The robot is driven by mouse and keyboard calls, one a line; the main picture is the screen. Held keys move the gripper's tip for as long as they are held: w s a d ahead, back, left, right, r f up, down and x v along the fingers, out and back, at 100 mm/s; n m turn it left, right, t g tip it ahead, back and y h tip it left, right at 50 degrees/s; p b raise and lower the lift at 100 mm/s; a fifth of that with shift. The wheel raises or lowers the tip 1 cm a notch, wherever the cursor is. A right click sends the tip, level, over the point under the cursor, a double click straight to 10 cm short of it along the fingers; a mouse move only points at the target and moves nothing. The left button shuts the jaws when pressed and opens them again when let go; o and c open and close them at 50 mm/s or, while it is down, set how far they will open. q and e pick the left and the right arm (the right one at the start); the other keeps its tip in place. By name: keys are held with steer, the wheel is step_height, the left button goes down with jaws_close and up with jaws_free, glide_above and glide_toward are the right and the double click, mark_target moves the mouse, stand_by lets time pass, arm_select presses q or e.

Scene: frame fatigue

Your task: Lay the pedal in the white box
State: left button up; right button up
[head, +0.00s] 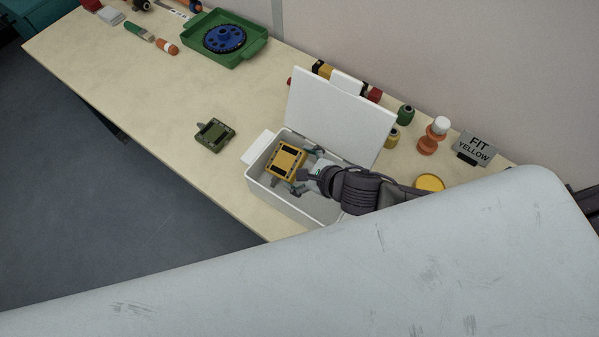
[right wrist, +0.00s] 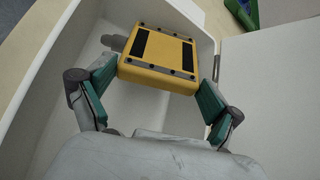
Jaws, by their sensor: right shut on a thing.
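A yellow pedal (head: 286,160) with black pads and a grey axle stub is between the fingers of my right gripper (head: 303,172), within the opening of the white box (head: 292,205). In the right wrist view, the pedal (right wrist: 158,60) has a teal finger pad on either side, and the right gripper (right wrist: 158,88) is shut on it. The box floor shows below the pedal; whether the pedal touches it I cannot tell. The box's white lid (head: 338,115) stands open at the back. My left gripper is not in view.
A dark green pedal (head: 215,134) lies on the table left of the box. A green tray (head: 258,48) holds a blue disc (head: 224,39). A sign (head: 477,148) reads "FIT YELLOW". Spools and an orange-and-white bottle (head: 433,136) stand right of the lid.

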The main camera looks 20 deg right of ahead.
step_height(320, 180, down, 3)
steer(key=shift+w+f, duration=0.1)
steer(key=shift+f, duration=0.1)
steer(key=o, duration=0.8)
steer(key=shift+f, duration=0.1)
steer(key=shift+o, duration=0.9)
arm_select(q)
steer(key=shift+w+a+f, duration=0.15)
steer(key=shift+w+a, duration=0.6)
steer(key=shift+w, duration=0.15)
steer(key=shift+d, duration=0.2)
arm_select(e)
steer(key=v, duration=1.2)
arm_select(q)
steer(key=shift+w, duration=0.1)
